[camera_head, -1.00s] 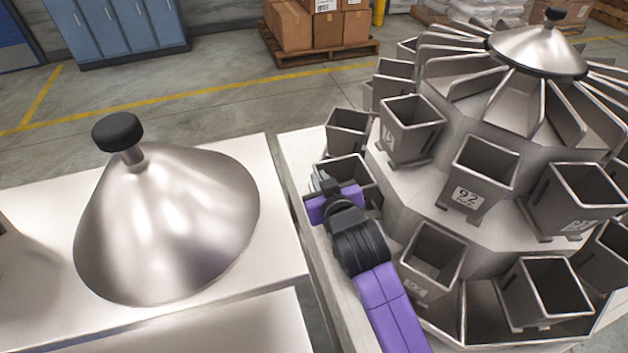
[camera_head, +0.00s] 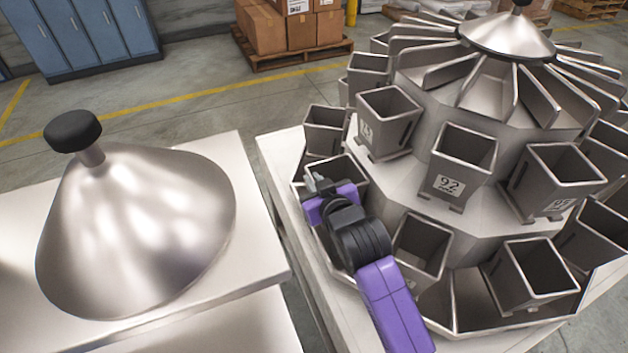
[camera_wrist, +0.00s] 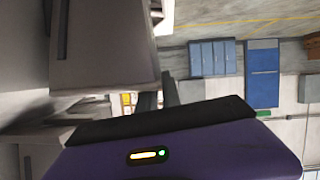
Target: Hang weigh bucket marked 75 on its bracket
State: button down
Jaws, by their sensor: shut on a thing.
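My gripper (camera_head: 319,187) is at the left side of the weigher's lower ring, against a grey steel weigh bucket (camera_head: 343,166). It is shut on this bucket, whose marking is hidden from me. The wrist view shows the two dark fingers (camera_wrist: 158,98) close together, beside grey metal walls (camera_wrist: 100,45). Whether the bucket is seated on a bracket cannot be told. An upper-ring bucket (camera_head: 388,118) has a small label too slanted to read surely.
Other buckets crowd the weigher, including one marked 92 (camera_head: 463,160) just right and an open bucket (camera_head: 422,245) beside my forearm. A large steel cone (camera_head: 140,225) stands on the left white table (camera_head: 262,262). A floor gap separates the table and weigher.

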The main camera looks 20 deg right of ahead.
jog(key=shift+f+b, duration=0.3)
dwell(0.4)
jog(key=c, duration=1.5)
grip_release()
jog(key=shift+o, duration=0.2)
jog(key=shift+f, duration=0.2)
jog(key=v, duration=0.8)
jog(key=shift+w+r, duration=0.15)
